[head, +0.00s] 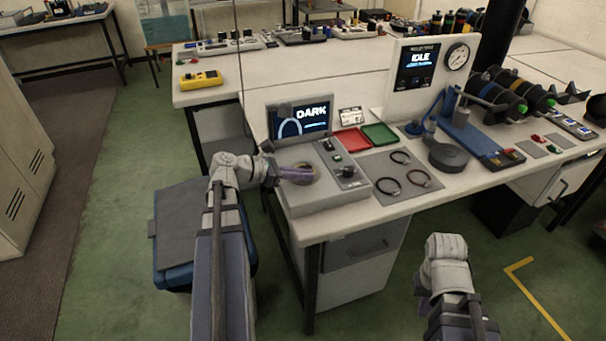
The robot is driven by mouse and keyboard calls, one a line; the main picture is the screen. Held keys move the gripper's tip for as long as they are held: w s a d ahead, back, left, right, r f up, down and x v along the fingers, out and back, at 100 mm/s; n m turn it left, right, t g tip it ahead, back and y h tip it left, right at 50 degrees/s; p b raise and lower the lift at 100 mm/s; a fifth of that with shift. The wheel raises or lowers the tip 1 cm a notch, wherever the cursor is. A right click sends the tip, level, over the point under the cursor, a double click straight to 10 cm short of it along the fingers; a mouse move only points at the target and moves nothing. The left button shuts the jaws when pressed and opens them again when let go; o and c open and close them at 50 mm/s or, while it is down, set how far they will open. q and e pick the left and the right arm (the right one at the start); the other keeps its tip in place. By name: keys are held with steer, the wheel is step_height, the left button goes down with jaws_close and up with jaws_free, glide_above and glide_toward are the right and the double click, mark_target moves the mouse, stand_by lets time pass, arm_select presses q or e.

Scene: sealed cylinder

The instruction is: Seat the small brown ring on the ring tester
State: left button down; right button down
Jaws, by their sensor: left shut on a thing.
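The ring tester (328,196) is a grey box at the front left of the bench. My left gripper (300,175) reaches in from the left, low over the round seat on top of the tester. It is shut on what I take to be the small brown ring, mostly hidden at the fingertips. I cannot tell whether the ring touches the seat. My right arm's wrist shows at the lower right, in front of the bench, but its gripper fingers are not visible.
A blue stand (465,130) and an IDLE panel (418,80) stand further right.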

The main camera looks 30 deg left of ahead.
stand_by(0.4)
arm_select(q)
steer(key=c, duration=0.5)
jaws_free()
steer(key=shift+r, duration=0.1)
steer(key=shift+r+p, duration=2.9)
steer(key=shift+p, duration=0.1)
